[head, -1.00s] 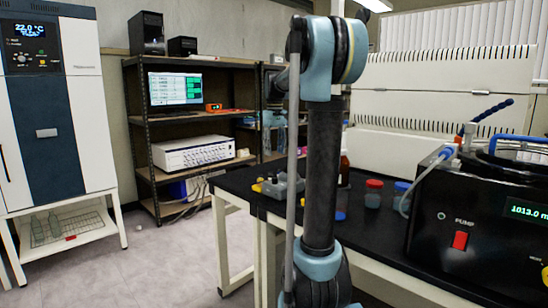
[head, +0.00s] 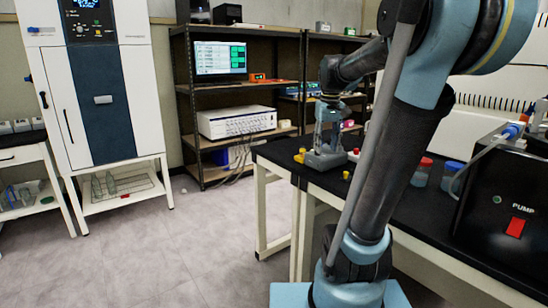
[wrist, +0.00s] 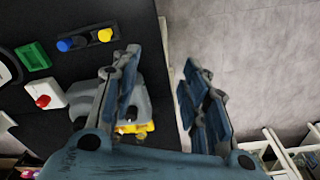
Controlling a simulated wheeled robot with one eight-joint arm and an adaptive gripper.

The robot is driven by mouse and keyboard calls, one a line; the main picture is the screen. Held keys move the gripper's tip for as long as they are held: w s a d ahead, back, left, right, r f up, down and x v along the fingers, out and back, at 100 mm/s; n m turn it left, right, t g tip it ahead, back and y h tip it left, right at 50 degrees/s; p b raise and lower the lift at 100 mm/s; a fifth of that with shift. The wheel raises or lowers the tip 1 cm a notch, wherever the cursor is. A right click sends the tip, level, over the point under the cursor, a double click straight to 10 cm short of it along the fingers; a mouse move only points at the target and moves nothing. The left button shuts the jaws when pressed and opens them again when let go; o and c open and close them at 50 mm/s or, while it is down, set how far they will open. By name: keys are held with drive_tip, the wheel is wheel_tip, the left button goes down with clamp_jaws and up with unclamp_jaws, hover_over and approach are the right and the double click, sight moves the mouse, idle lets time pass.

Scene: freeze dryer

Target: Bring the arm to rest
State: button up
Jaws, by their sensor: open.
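My arm (head: 405,150) rises from its base in the head view and bends at a high elbow at the upper right. Its forearm reaches back over the black bench (head: 385,192). My gripper (head: 327,147) points down, just above or in front of a grey device (head: 325,160) near the bench's far left corner. In the wrist view my gripper (wrist: 158,88) has its two blue-grey fingers spread apart with nothing between them. The grey device with a yellow part (wrist: 140,127) shows behind the left finger. Contact with it cannot be told.
A black pump box (head: 505,215) and lidded jars (head: 422,172) stand on the bench at right. Small yellow and red parts (head: 300,156) lie by the grey device. A shelf (head: 195,90) and a white cabinet (head: 140,85) stand behind. The floor (head: 190,245) at left is clear.

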drive_tip(key=s+f+m+t, duration=0.1)
drive_tip(key=s+f+m, duration=0.1)
drive_tip(key=s+f, duration=1.7)
drive_tip(key=shift+s+f, duration=0.4)
drive_tip(key=shift+s, duration=0.15)
drive_tip(key=shift+d, duration=0.1)
